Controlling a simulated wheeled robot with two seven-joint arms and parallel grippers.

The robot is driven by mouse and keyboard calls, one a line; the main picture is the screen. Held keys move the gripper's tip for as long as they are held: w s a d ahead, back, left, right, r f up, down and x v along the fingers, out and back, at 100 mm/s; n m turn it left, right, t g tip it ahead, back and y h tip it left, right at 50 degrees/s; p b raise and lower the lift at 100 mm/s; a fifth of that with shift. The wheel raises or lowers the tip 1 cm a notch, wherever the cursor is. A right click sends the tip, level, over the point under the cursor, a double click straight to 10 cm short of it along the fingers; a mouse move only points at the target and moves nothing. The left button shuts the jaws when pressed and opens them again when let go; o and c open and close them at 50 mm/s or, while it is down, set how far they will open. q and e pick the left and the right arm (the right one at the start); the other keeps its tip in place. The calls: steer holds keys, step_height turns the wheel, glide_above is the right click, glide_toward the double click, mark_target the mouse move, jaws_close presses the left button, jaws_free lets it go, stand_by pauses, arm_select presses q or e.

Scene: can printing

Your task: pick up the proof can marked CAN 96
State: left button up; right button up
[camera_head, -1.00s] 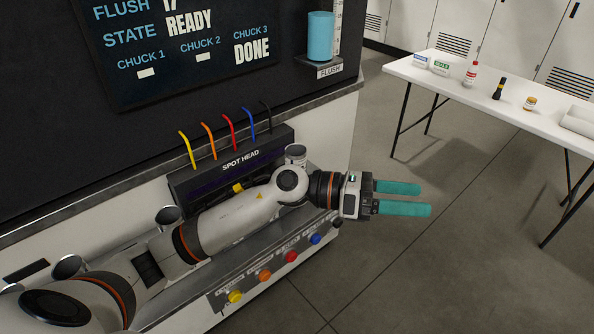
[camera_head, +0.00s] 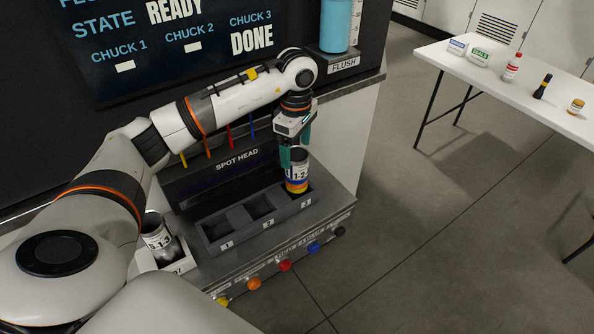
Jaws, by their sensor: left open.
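A can (camera_head: 297,183) stands upright in the tray slot marked 3, with a white label reading "1-2-" and yellow, orange and blue bands. I cannot read CAN 96 on it. My left gripper (camera_head: 294,156) points down at this can's top; its teal fingers are open, and whether they touch the can cannot be told. A second can (camera_head: 156,237), labelled "1-3", stands at the left, partly hidden by my arm. My right gripper is not in view.
The tray (camera_head: 213,233) has empty slots 1 and 2. The spot head (camera_head: 237,160) stands behind it, and coloured knobs (camera_head: 285,265) line the bench front. A blue FLUSH container (camera_head: 335,28) is at the back. A white table (camera_head: 500,85) with small items stands at right.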

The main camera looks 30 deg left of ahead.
mark_target(297, 167)
arm_select(q)
steer(key=shift+w+f, duration=0.3)
steer(key=shift+f, duration=0.65)
steer(key=f+p, duration=0.1)
steer(key=f, duration=0.1)
steer(key=f+p, duration=0.1)
steer(key=f, duration=0.1)
steer(key=shift+s+p, duration=0.25)
steer(key=shift+p, duration=0.1)
steer(key=shift+w+f, duration=0.1)
steer(key=shift+f, duration=0.55)
steer(key=c, duration=1)
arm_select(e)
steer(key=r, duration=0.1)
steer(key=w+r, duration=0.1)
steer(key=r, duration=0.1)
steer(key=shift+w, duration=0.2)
